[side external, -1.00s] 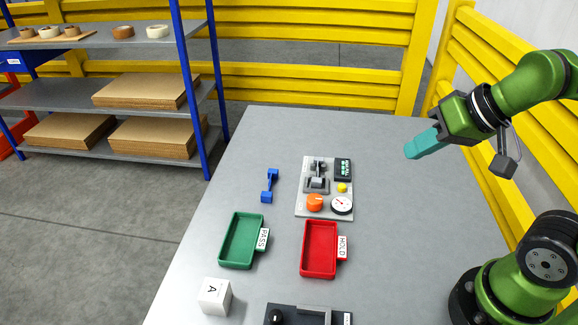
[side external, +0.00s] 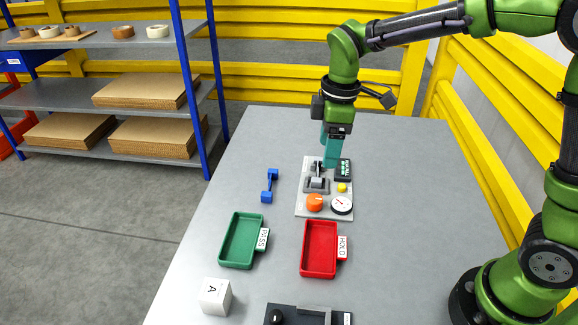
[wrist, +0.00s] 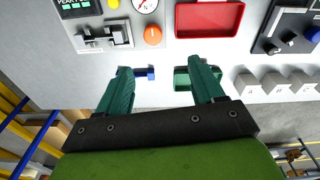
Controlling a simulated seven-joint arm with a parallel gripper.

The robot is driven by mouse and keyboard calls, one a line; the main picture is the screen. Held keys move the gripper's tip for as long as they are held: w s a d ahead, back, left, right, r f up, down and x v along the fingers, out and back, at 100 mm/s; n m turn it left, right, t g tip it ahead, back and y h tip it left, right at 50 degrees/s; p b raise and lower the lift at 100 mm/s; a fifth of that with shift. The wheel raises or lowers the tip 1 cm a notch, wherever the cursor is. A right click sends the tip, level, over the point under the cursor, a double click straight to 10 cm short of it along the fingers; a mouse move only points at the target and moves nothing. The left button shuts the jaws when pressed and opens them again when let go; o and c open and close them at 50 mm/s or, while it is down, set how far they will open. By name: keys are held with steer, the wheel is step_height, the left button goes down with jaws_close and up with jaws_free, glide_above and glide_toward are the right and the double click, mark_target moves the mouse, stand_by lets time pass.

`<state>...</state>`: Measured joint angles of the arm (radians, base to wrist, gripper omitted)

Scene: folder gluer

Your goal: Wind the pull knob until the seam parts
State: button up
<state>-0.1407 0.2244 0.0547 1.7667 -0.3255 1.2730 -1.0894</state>
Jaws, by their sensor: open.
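The orange pull knob (side external: 314,202) sits at the front of the light grey tester plate (side external: 302,208), left of a round white dial gauge (side external: 341,205). It also shows in the wrist view (wrist: 153,36). Behind it is a grey clamp fixture (side external: 317,184), whose back part is close to my gripper in the picture. A seam is too small to make out. My gripper (side external: 331,164) points down above the back of the tester, apart from the knob. In the wrist view its two teal fingers (wrist: 160,77) are spread, with nothing between them.
A yellow button (side external: 342,187) and a dark display (side external: 343,172) are on the plate. A blue dumbbell-shaped part (side external: 269,186) lies left. The green PASS tray (side external: 241,240) and red HOLD tray (side external: 318,248) are empty in front. A white A block (side external: 214,296) and dark device (side external: 285,312) stand nearest.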

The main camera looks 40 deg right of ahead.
mark_target(315, 198)
steer(key=w+f+n, duration=0.1)
steer(key=f+n, duration=0.1)
steer(key=f, duration=0.3)
steer(key=f+n, duration=0.3)
steer(key=f, duration=0.3)
steer(key=w+f+n, duration=0.1)
steer(key=f+n, duration=0.1)
steer(key=f, duration=0.3)
steer(key=shift+w+a+f+g+h, duration=0.15)
steer(key=shift+w+g+h, duration=0.15)
steer(key=shift+w+g, duration=0.1)
steer(key=c, duration=1.1)
steer(key=shift+o, duration=0.2)
